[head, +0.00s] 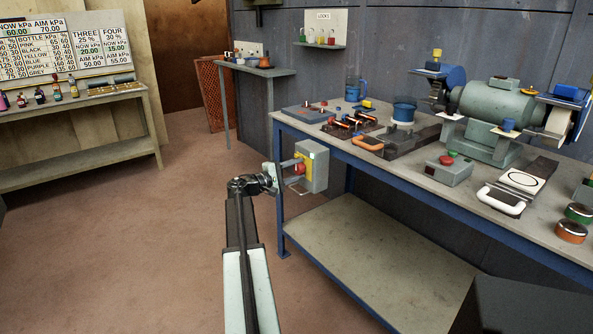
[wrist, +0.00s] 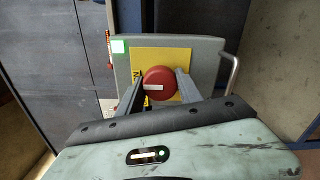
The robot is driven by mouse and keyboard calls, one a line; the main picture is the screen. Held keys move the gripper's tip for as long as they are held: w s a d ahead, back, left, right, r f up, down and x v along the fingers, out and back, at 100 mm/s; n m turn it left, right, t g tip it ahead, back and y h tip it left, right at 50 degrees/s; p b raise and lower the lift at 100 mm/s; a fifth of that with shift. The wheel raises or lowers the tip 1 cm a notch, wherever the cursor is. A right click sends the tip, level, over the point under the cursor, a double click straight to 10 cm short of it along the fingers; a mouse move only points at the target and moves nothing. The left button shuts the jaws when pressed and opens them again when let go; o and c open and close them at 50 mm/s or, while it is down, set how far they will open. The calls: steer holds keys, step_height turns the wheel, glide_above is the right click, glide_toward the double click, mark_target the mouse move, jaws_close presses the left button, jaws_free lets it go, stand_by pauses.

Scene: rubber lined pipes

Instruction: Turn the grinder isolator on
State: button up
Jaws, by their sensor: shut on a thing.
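The grinder isolator is a grey box (head: 314,170) at the left front corner of the bench, with a yellow plate and a red rotary knob (head: 299,168). The wrist view shows the red knob (wrist: 158,79) up close on the yellow plate (wrist: 176,56). A pale bar on the knob lies nearly level. My gripper (wrist: 157,86) has one finger on each side of the knob and is shut on it. It also shows in the head view (head: 287,172). The lettering on the plate is mostly hidden by my left finger.
The blue-framed bench (head: 440,205) carries a green bench grinder (head: 495,105), a grey box with red and green buttons (head: 448,168), and various tools. A metal handle (wrist: 232,74) projects at the isolator's right. Open floor (head: 150,240) lies to the left.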

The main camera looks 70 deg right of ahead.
stand_by(0.3)
steer(key=o, duration=1.4)
steer(key=shift+c, duration=0.2)
steer(key=shift+a, duration=0.1)
steer(key=v, duration=0.7)
steer(key=shift+w+a, duration=0.2)
steer(key=shift+a, duration=0.05)
